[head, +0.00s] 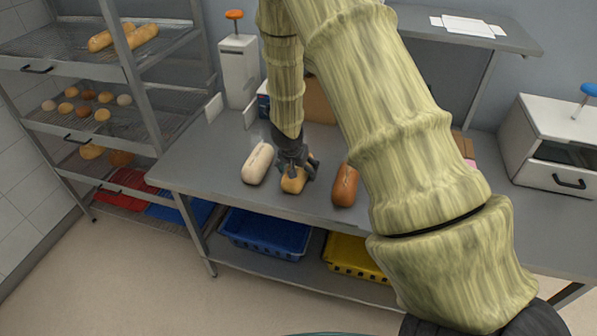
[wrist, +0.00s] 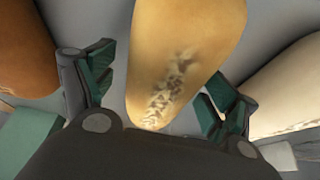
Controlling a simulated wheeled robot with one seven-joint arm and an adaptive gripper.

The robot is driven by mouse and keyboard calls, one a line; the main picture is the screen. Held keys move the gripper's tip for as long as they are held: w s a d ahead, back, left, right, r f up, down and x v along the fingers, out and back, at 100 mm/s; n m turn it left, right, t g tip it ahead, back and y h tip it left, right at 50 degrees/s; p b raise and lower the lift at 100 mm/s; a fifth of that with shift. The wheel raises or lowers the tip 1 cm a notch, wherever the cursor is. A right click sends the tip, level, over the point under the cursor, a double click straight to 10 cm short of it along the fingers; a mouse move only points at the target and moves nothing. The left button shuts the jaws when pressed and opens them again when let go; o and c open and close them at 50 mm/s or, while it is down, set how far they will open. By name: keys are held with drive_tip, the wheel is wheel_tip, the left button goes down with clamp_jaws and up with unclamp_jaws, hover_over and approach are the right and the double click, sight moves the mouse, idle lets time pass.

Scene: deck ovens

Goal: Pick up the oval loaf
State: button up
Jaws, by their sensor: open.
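A golden loaf (head: 292,184) with a pale scored top lies on the grey metal table, between two other loaves. My gripper (head: 299,162) is over it from above and hides part of it. In the wrist view the golden loaf (wrist: 185,45) lies between the two open fingers of my gripper (wrist: 162,82), with a gap showing at each side. A pale, floury loaf (head: 257,164) lies to the left and a brown loaf (head: 345,186) to the right. I cannot tell from shape alone which one is called oval.
In the wrist view the brown loaf (wrist: 25,45) and pale loaf (wrist: 288,90) flank the fingers. A rack (head: 90,130) with rolls stands left. Blue (head: 265,233) and yellow (head: 350,257) crates sit below. The table's front-left is bare.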

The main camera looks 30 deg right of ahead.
drive_tip(key=shift+w+f, duration=0.15)
drive_tip(key=shift+f, duration=0.05)
drive_tip(key=shift+f, duration=0.15)
idle(0.3)
drive_tip(key=c, duration=1.2)
